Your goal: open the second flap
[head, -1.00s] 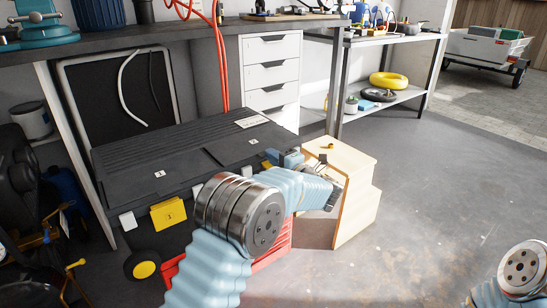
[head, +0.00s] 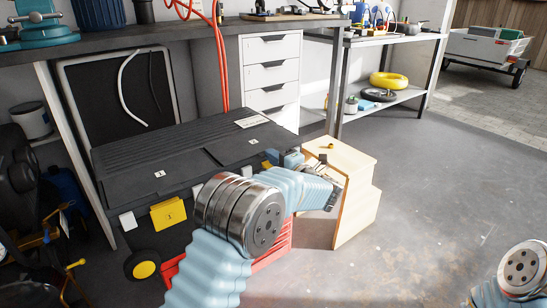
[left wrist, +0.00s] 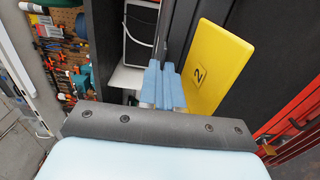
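The black toolbox (head: 200,150) has a yellow flap marked 1 (head: 168,214) on its front, slanting outward. The yellow flap marked 2 (left wrist: 213,70) shows large in the left wrist view, against the black box wall. In the head view my left arm hides most of it; a small yellow part (head: 271,156) shows near the box's right corner. My left gripper (left wrist: 162,82) has its two blue fingers close together, just left of flap 2, with nothing seen between them. I cannot tell whether they touch it. My right gripper is out of view; only part of that arm shows.
A wooden step box (head: 358,205) stands right of the toolbox, close to my left wrist. A red drawer unit (head: 272,262) is low beneath the toolbox. The workbench top (head: 130,43) and its legs are behind. The grey floor at the right is open.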

